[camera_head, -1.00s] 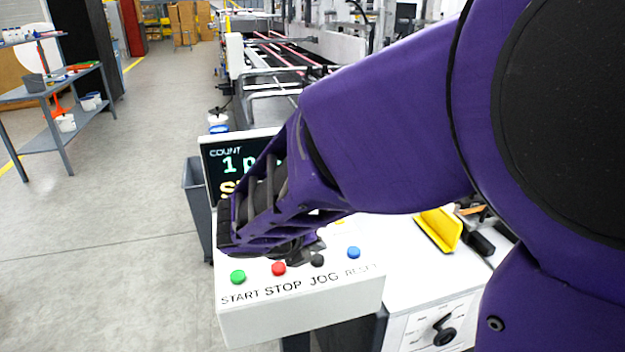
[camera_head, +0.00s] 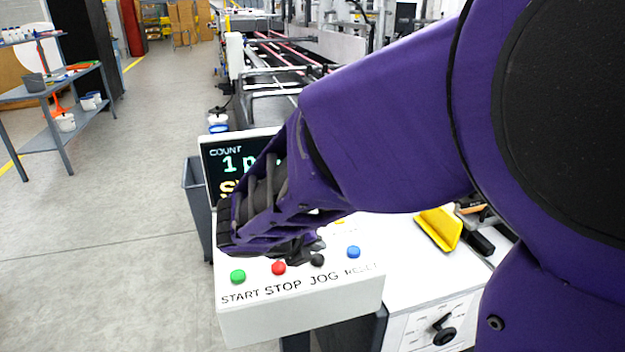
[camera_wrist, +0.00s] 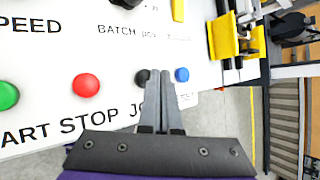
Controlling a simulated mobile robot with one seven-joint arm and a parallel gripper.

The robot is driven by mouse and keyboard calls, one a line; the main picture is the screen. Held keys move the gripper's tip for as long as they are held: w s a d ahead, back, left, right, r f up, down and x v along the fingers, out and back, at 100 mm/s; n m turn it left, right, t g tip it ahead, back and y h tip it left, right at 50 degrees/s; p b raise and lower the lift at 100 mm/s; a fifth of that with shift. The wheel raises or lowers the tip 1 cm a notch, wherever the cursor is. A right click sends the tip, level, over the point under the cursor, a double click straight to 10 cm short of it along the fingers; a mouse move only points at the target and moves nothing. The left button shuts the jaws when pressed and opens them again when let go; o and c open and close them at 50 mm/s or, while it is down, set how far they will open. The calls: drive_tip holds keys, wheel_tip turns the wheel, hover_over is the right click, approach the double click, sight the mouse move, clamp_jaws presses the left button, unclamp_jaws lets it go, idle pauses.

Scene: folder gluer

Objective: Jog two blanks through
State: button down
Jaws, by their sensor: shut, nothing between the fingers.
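The white control panel (camera_head: 300,318) carries a green START button (camera_head: 238,276), a red STOP button (camera_head: 278,268), a black JOG button (camera_head: 317,260) and a blue RESET button (camera_head: 353,252). My gripper (camera_wrist: 154,68) is shut and empty. In the wrist view its fingertips lie over the panel between the black JOG button (camera_wrist: 141,77) and the blue RESET button (camera_wrist: 182,74), overlapping JOG's edge. Whether they touch JOG cannot be told. No blanks can be made out.
A yellow tool (camera_head: 438,229) lies on the white surface right of the panel. The folder gluer (camera_head: 285,75) stretches away behind the display. A grey bin (camera_head: 197,200) stands left of the panel. A shelf (camera_head: 50,140) stands far left, with open floor between.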

sight(316, 262)
drive_tip(key=shift+f, duration=0.1)
idle(0.7)
drive_tip(key=shift+f, duration=0.3)
drive_tip(key=shift+f, duration=0.5)
idle(0.6)
idle(0.3)
drive_tip(key=shift+r+p, duration=0.8)
drive_tip(key=shift+r, duration=0.1)
wheel_tip(316, 262, up, 3)
drive_tip(key=p, duration=0.2)
drive_tip(key=shift+f+p, duration=0.15)
drive_tip(key=shift+p, duration=0.25)
drive_tip(key=shift+r+p, duration=0.5)
drive_tip(key=shift+r, duration=0.7)
